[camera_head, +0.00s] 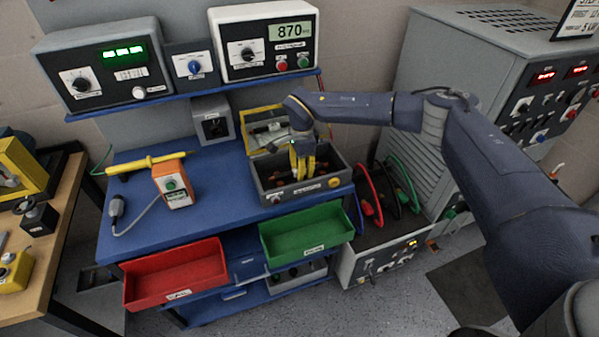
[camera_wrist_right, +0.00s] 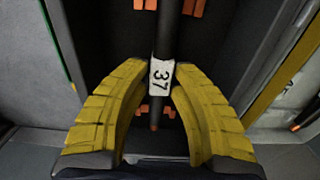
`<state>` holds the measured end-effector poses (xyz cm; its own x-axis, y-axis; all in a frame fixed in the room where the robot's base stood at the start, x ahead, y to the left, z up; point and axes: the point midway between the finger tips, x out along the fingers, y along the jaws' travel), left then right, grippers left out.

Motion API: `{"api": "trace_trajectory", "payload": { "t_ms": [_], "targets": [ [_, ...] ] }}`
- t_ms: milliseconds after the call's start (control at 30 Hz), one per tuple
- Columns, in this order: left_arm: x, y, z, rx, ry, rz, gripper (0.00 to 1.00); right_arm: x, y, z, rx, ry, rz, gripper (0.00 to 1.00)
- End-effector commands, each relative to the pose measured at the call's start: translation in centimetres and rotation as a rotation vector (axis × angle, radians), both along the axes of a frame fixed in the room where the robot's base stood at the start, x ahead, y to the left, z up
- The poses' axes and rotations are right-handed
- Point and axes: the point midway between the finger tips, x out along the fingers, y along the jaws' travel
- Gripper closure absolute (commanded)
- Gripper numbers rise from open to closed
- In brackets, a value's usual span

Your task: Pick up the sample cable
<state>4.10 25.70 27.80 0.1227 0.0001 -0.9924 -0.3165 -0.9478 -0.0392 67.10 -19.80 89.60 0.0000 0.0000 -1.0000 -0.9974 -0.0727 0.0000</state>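The sample cable (camera_wrist_right: 155,112) is a dark, thin rod-like piece with a white label marked 37. It lies in the grey open case (camera_head: 272,197) on the blue bench; orange clips show beside it in the right wrist view. My right gripper (camera_head: 302,172) reaches down into the case from above. The cable still appears down inside the case. In the head view the fingers and case wall hide most of it. My left gripper is not in view.
An orange tester (camera_head: 173,184) with a yellow probe (camera_head: 145,164) sits left on the bench. Red (camera_head: 176,275) and green (camera_head: 306,232) bins hang at the front. The case's raised lid (camera_head: 262,120) stands behind my gripper. Instruments line the shelf above.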

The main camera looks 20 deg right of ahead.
Motion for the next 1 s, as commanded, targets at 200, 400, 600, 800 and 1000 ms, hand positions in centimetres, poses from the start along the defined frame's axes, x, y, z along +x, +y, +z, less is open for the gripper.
{"api": "trace_trajectory", "payload": {
  "t_ms": [200,400,600,800,1000],
  "targets": [
    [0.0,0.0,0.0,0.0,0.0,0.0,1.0,0.0,0.0,0.0,0.0,0.0,0.0,1.0],
    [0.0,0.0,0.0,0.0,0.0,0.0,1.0,0.0,0.0,0.0,0.0,0.0,0.0,1.0],
    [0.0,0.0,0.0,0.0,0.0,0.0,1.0,0.0,0.0,0.1,0.0,0.0,0.0,1.0],
    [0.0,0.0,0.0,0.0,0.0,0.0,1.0,0.1,0.0,1.4,0.0,-0.002,0.001,1.0],
    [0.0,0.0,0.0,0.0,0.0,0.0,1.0,0.1,0.0,4.3,0.0,-0.004,0.001,1.0]
  ]
}}
